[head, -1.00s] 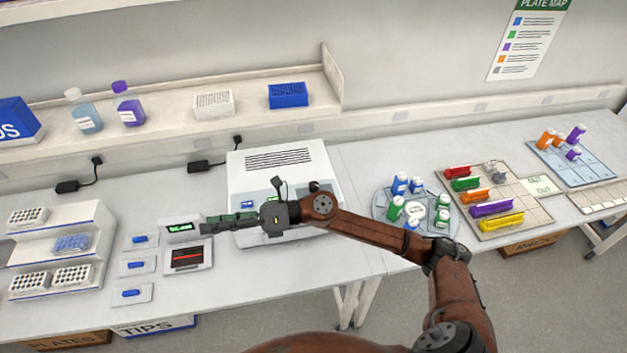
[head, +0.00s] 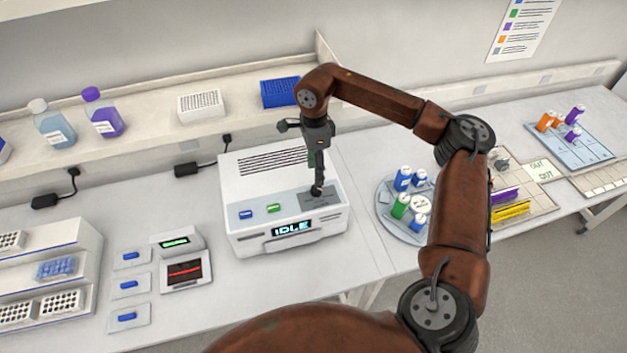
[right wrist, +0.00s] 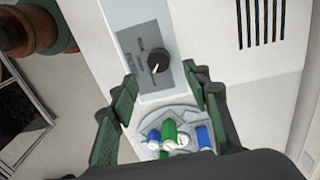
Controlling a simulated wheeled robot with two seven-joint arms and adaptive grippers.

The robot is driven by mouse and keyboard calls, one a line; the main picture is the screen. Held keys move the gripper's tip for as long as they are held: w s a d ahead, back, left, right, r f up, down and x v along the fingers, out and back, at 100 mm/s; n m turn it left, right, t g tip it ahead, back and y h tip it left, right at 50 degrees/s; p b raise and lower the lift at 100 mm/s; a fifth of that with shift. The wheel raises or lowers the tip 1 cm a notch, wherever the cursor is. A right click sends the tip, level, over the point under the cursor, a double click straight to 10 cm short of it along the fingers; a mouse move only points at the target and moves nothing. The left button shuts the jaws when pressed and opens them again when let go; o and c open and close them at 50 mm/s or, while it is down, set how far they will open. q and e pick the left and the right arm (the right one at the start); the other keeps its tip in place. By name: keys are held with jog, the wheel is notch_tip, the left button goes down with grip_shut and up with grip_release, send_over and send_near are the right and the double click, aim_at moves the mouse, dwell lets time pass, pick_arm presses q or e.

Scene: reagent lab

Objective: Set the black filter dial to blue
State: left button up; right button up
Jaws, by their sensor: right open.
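The black filter dial (right wrist: 158,61) sits on a grey panel on top of the white machine (head: 262,222); it has a small white mark, and the panel's lettering is too small to read. In the head view the dial (head: 317,190) is partly covered by my right gripper (head: 316,165), which points down just above it. In the right wrist view my right gripper (right wrist: 160,77) is open, with the dial a little beyond and between the fingertips. I cannot see contact. The machine's screen (head: 291,229) reads IDLE. My left gripper is not in view.
A blue button (head: 246,214) and a green button (head: 273,208) lie left of the dial. A round rack (head: 385,213) with blue and green bottles stands to the right. A shelf (head: 150,121) with bottles and racks runs behind.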

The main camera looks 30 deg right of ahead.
aim_at(316, 190)
jog(key=f, duration=0.3)
jog(key=f+p, duration=0.1)
jog(key=f, duration=0.1)
jog(key=shift+s+d+f, duration=0.15)
jog(key=shift+s+f, duration=0.05)
jog(key=shift+s, duration=0.1)
jog(key=shift+f, duration=0.7)
jog(key=c, duration=1.2)
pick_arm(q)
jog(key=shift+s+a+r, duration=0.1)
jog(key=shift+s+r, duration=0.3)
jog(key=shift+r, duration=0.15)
pick_arm(e)
jog(key=shift+o, duration=0.2)
